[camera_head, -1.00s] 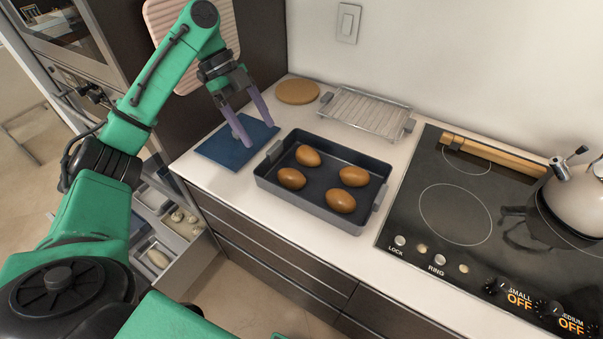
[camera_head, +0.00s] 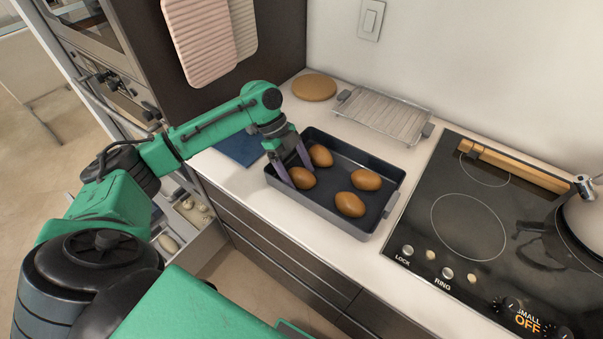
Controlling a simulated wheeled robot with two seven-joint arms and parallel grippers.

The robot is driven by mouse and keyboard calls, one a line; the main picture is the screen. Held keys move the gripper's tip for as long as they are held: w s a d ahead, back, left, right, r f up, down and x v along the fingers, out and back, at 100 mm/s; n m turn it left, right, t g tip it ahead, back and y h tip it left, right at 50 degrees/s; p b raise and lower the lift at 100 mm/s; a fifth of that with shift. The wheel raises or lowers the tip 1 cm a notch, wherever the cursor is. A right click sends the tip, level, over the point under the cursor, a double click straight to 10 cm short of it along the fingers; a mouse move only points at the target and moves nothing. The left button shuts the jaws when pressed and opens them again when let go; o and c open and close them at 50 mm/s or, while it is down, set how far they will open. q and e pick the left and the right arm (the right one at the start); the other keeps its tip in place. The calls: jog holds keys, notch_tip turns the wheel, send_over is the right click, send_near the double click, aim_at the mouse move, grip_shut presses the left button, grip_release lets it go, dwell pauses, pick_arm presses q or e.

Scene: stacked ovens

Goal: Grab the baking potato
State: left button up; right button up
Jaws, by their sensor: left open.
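Several brown baking potatoes lie apart in a dark roasting pan (camera_head: 350,228) on the white counter. One potato (camera_head: 302,178) is at the pan's left side, one (camera_head: 321,156) behind it, one (camera_head: 366,180) at the right and one (camera_head: 350,204) at the front. My left gripper (camera_head: 294,174) points down into the left end of the pan. Its purple fingers are open, close around or beside the left potato; I cannot tell whether they touch it. My right gripper is not in view.
A blue mat (camera_head: 240,148) lies left of the pan, partly behind my arm. A wire rack (camera_head: 382,115) and a round wooden board (camera_head: 314,87) lie behind it. The black cooktop (camera_head: 470,225) with a kettle (camera_head: 587,222) is to the right. An open drawer (camera_head: 196,235) is below left.

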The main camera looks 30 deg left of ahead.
pick_arm(q)
jog(key=shift+w, duration=0.1)
jog(key=c, duration=1.3)
